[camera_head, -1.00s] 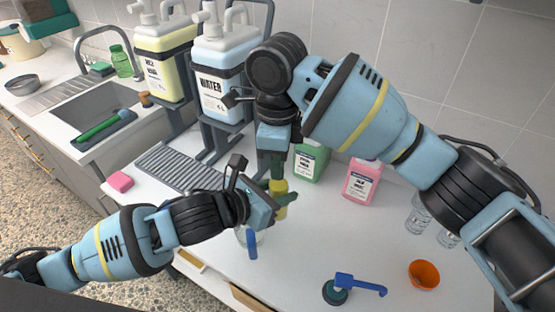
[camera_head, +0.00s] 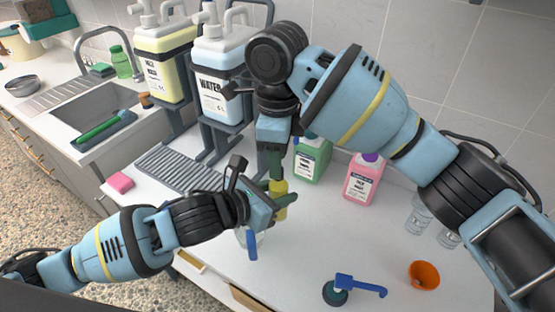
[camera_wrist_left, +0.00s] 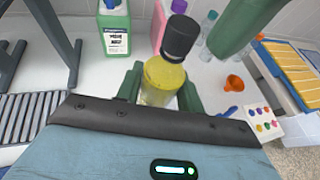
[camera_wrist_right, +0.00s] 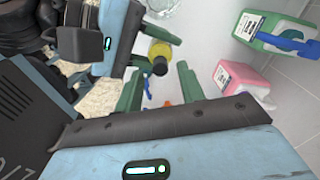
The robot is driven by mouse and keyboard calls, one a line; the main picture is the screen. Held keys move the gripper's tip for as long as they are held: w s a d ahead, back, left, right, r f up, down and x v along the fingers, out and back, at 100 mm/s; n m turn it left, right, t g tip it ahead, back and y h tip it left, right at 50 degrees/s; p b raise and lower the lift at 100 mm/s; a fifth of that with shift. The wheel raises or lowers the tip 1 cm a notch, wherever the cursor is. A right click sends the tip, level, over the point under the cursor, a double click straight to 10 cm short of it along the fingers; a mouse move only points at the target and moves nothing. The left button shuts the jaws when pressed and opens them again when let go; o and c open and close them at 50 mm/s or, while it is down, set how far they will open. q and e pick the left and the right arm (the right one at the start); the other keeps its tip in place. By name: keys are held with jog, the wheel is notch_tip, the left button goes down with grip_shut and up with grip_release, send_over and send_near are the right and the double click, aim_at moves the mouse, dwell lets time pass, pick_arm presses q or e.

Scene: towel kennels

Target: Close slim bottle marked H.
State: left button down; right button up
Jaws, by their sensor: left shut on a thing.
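A slim bottle with yellow contents (camera_wrist_left: 163,82) stands between the fingers of my left gripper (camera_wrist_left: 162,98), which is shut on its body; in the head view it is the yellow shape (camera_head: 279,200). A black cap (camera_wrist_left: 180,37) sits at the top of the bottle; I cannot tell whether it is tight. No letter H shows on the visible side. My right gripper (camera_wrist_right: 160,85) is open, with the capped top (camera_wrist_right: 159,63) appearing between and beyond its fingers. One right finger (camera_wrist_left: 240,25) is beside the cap, apart from it in the left wrist view.
Behind are a green bottle (camera_head: 312,162) and a pink bottle (camera_head: 362,182). An orange funnel (camera_head: 424,276), a blue-handled tool (camera_head: 360,284) and clear glasses (camera_head: 418,217) are on the right. A drying rack (camera_head: 172,168) is on the left.

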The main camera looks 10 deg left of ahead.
jog(key=shift+r, duration=1.4)
jog(key=shift+c, duration=0.5)
